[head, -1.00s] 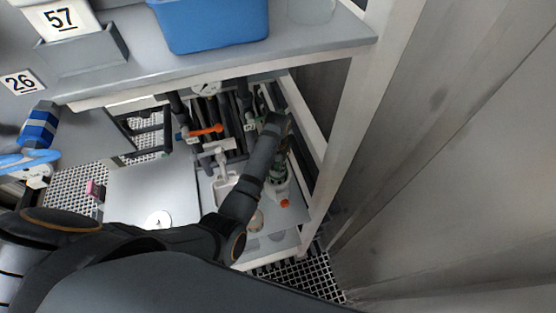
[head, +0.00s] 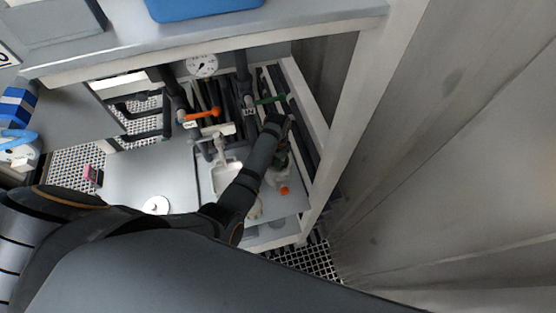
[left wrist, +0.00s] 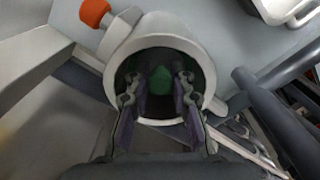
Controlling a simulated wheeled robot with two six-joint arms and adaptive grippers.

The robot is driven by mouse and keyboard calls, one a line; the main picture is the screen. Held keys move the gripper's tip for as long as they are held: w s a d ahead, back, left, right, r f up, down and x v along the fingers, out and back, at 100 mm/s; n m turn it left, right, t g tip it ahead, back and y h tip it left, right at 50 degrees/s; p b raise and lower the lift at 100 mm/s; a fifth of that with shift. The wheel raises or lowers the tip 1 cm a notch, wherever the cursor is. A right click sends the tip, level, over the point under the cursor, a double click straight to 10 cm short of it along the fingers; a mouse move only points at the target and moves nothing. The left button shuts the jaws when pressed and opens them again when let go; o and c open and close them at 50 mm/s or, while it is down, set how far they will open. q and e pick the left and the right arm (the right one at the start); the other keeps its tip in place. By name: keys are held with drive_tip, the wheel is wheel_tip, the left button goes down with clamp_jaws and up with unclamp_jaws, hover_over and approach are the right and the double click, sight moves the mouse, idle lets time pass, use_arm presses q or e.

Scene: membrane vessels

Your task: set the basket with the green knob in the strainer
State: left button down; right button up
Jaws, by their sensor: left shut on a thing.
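In the left wrist view, the strainer (left wrist: 150,30) is a pale round vessel with an open dark mouth. My left gripper (left wrist: 160,78) reaches into this mouth. Its fingers are shut on the green knob (left wrist: 160,86) of the basket. The basket's body is hidden in the dark below the knob, and I cannot tell whether it is seated. In the head view, my left arm reaches under the bench and largely covers the strainer (head: 281,174). An orange knob (left wrist: 95,12) sits beside the strainer. My right gripper is not in view.
Around the arm are a pipe valve with an orange handle (head: 202,115), a green handle (head: 270,100) and a gauge (head: 202,65). A white tray (head: 228,180) lies left of the forearm. The bench top edge (head: 210,45) overhangs; a pale post (head: 335,130) stands right.

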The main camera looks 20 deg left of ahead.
use_arm(q)
drive_tip(key=shift+f, duration=0.2)
drive_tip(key=shift+s+f, duration=0.1)
drive_tip(key=shift+f, duration=0.1)
idle(0.6)
drive_tip(key=c, duration=1.1)
unclamp_jaws()
